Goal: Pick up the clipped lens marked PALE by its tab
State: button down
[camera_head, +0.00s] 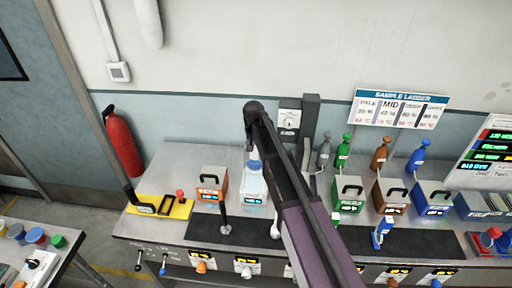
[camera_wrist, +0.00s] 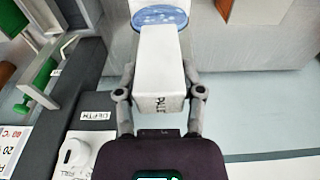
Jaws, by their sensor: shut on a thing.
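In the wrist view my gripper (camera_wrist: 160,80) is shut on a white block-like tab (camera_wrist: 158,62), with one finger against each side. Dark lettering on the tab's near end looks like PALE but is partly unclear. In the head view my gripper (camera_head: 249,142) hangs above the back of the bench, left of the dark post. A small blue patch (camera_head: 254,165) shows below it; I cannot tell whether this is the lens.
A steel bench (camera_head: 165,165) carries a yellow tray (camera_head: 160,207), an orange module (camera_head: 212,183), a pale module (camera_head: 253,185), and green (camera_head: 348,193), brown (camera_head: 390,197) and blue (camera_head: 430,200) modules. A dark post (camera_head: 308,120) and the sample ladder sign (camera_head: 398,108) stand behind.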

jog(key=shift+r+p, duration=0.75)
jog(key=shift+r, duration=0.3)
jog(key=shift+s, duration=0.1)
